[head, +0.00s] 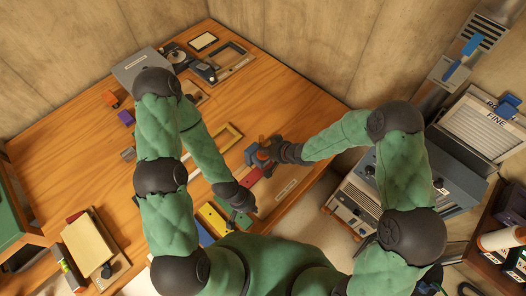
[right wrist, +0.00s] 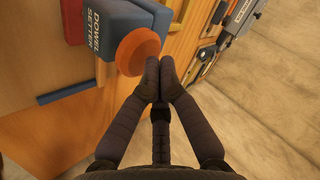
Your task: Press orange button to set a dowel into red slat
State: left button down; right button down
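The blue dowel setter (head: 252,156) stands near the table's right edge; its lettered side shows in the right wrist view (right wrist: 105,22). Its round orange button (right wrist: 138,50) faces my right gripper (right wrist: 160,82). That gripper's fingers are together and empty, with the tips right at the button's edge; I cannot tell whether they touch. In the head view my right gripper (head: 274,153) covers part of the setter. A red slat (head: 254,177) lies by the setter, partly hidden. My left gripper (head: 250,207) is low over the slats near the front edge; its fingers are too small to read.
A yellow slat (head: 211,217) and a green slat (head: 238,217) lie near my left gripper. A wooden frame (head: 220,143) lies behind. A purple block (head: 126,117) and an orange block (head: 110,98) sit farther left. A grey machine (head: 352,205) stands off the table's right edge.

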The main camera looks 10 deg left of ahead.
jog(key=shift+r+p, duration=0.3)
jog(key=shift+r, duration=0.25)
jog(key=shift+r, duration=0.1)
notch_tip(320, 180, up, 5)
jog(key=p, duration=0.4)
jog(key=shift+p, duration=0.3)
dwell(0.6)
